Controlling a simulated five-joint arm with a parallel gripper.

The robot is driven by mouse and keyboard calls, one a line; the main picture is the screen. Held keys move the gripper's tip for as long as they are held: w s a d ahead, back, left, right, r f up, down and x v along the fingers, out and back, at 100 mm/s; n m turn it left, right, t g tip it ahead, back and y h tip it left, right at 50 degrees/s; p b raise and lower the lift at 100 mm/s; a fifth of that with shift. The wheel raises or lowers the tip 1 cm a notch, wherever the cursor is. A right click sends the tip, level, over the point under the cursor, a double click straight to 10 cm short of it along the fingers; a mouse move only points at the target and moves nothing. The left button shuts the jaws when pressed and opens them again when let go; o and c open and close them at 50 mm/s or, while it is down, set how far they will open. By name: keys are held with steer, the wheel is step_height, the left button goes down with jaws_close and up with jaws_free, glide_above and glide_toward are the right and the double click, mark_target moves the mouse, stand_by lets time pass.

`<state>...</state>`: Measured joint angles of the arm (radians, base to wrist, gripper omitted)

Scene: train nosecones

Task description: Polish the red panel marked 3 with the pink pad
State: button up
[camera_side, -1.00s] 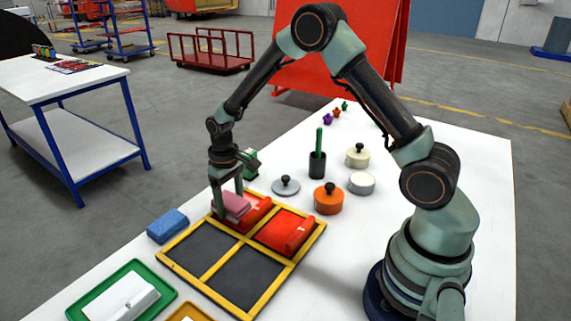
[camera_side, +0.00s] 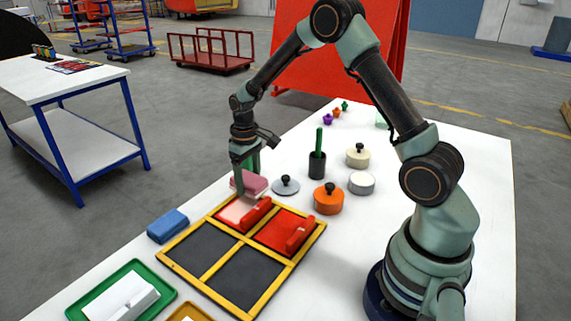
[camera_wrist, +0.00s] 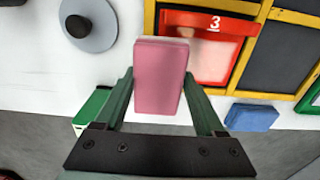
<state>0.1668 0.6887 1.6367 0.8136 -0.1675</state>
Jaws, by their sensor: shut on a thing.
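The red panel marked 3 (camera_side: 230,213) lies in the back-left compartment of a yellow frame (camera_side: 203,288). Its white 3 shows in the wrist view (camera_wrist: 196,20), and much of its flat face is a pale pinkish patch. My gripper (camera_side: 246,170) is shut on the pink pad (camera_side: 249,184), which also shows between the fingers in the wrist view (camera_wrist: 160,80). The pad is near the panel's far edge in the side view, and I cannot tell whether it touches the panel. In the wrist view the pad hides part of the panel's left side.
A second red panel (camera_side: 284,230) sits in the adjoining compartment; the two front compartments are dark and empty. A blue block (camera_side: 168,226) lies left of the frame. A grey disc with a black knob (camera_side: 286,186) and an orange lidded pot (camera_side: 328,199) stand to the right.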

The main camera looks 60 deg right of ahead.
steer(key=shift+r, duration=2.85)
